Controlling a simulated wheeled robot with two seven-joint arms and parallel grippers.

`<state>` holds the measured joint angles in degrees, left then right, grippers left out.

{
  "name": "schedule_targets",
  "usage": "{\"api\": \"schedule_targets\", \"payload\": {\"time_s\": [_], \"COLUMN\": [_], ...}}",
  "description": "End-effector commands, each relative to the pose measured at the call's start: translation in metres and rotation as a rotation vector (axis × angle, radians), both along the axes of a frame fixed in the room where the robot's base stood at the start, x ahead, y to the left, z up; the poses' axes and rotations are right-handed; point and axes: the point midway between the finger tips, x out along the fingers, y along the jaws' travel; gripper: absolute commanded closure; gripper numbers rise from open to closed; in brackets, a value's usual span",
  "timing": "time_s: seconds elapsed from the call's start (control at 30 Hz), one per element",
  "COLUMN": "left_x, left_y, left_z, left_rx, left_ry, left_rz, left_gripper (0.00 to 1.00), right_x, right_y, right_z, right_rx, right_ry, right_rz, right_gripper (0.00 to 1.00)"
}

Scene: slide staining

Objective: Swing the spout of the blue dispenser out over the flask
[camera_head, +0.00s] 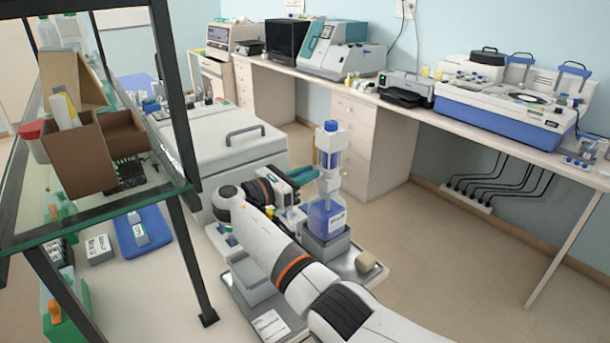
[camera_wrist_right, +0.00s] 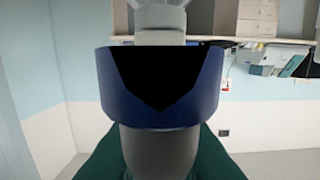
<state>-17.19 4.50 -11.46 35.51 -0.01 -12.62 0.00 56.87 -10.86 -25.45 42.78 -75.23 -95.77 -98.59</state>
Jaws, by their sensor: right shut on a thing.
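The blue dispenser (camera_head: 332,160) stands upright on a bottle of blue liquid (camera_head: 324,220), which sits in a grey block. My right gripper (camera_head: 305,174) reaches it from the left, its green fingers at the dispenser's upper body. In the right wrist view the fingers lie either side of a grey rounded part (camera_wrist_right: 158,152), with the dispenser's blue collar (camera_wrist_right: 205,92) close to the camera. The gripper is shut on the dispenser; which part exactly is unclear. I cannot make out the spout or the flask. My left gripper is not in view.
A glass-topped stand (camera_head: 95,215) with a brown box is at the left. A white chest (camera_head: 215,150) stands behind the gripper. Floor to the right is clear.

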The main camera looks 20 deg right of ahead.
Motion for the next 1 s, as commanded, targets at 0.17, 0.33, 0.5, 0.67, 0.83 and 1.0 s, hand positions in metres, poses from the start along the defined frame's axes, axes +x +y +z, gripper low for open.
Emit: {"api": "schedule_targets", "payload": {"time_s": [0.17, 0.33, 0.5, 0.67, 0.83, 1.0], "left_x": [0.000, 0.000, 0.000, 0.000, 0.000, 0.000], "left_y": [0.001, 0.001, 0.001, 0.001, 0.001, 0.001], "left_z": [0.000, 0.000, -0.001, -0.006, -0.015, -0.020], "left_rx": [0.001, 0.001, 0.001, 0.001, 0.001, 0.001], "left_ry": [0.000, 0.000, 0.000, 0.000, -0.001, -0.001], "left_rz": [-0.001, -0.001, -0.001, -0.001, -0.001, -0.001], "left_gripper": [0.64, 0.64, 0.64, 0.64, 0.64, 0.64], "right_x": [0.000, 0.000, 0.000, 0.000, 0.000, 0.000], "right_y": [-0.001, -0.001, 0.000, -0.001, -0.001, -0.001], "right_z": [-0.001, -0.001, 0.004, 0.027, 0.060, 0.087], "right_rx": [0.000, 0.001, 0.000, 0.002, 0.001, 0.001], "right_ry": [0.002, 0.001, 0.000, -0.005, -0.004, -0.002], "right_rz": [-0.001, 0.000, 0.000, 0.001, 0.000, -0.001], "right_gripper": [0.62, 0.62, 0.62, 0.62, 0.62, 0.62]}}
